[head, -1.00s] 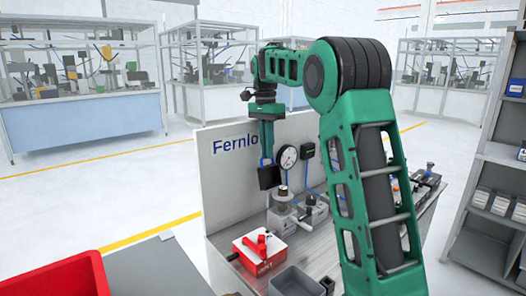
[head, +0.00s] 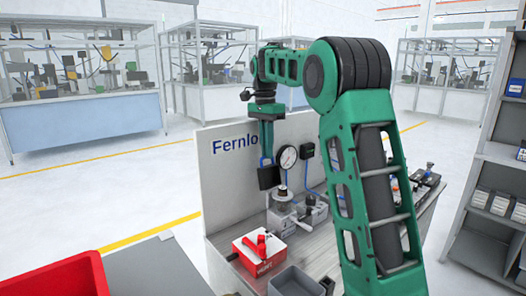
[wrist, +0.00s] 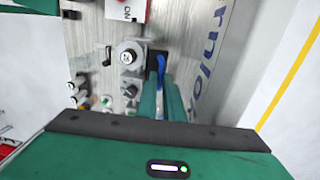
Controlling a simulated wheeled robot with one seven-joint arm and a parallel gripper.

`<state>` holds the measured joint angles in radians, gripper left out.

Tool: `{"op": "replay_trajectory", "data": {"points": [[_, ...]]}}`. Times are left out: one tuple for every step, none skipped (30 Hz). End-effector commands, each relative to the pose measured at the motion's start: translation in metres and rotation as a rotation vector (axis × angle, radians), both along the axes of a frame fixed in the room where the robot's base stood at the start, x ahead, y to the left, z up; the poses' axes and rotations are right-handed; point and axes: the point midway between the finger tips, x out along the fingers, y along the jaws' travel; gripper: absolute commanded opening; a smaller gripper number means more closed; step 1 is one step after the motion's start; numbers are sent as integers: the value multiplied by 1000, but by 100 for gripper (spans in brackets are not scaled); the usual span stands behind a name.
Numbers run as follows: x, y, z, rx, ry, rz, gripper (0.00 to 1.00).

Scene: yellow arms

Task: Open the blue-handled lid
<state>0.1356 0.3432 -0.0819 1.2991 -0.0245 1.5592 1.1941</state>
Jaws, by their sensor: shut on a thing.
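My gripper (head: 267,157) points down in front of the white panel, its green fingers shut. In the wrist view the two fingers (wrist: 162,88) close around a blue handle (wrist: 160,66). A sliver of blue also shows by the fingertips in the head view. A black block (head: 268,178), probably the lid, is just below the fingertips, also seen as a dark shape beside the handle in the wrist view (wrist: 152,62). Its hinge and how far it is open cannot be told; the fingers hide part of the handle.
A round gauge (head: 287,157) and a black box (head: 307,148) stand right of my gripper. A grey fixture (head: 282,194) is close below. A red-and-white box (head: 262,254) and a grey bin (head: 296,282) are at the bench front. The panel (head: 225,185) stands close behind.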

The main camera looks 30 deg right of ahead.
Motion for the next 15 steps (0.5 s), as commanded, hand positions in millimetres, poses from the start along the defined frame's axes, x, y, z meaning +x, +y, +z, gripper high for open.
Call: {"op": "replay_trajectory", "data": {"points": [[1,0,1,0,-3,0,0],[1,0,1,0,-3,0,0],[0,0,1,0,-3,0,0],[0,0,1,0,-5,0,0],[0,0,1,1,-7,0,0],[-2,0,2,4,-14,0,0],[-3,-1,2,5,-21,0,0],[-4,-2,3,8,-30,-2,0],[-6,-2,3,11,-43,-1,0],[-8,-3,4,13,-54,-1,0],[-9,-3,4,15,-65,-1,0],[-11,-3,4,17,-79,-2,0],[-13,-3,5,18,-89,-2,0],[-15,-3,5,19,-96,-2,0],[-17,-4,6,19,-105,-2,0]]}}
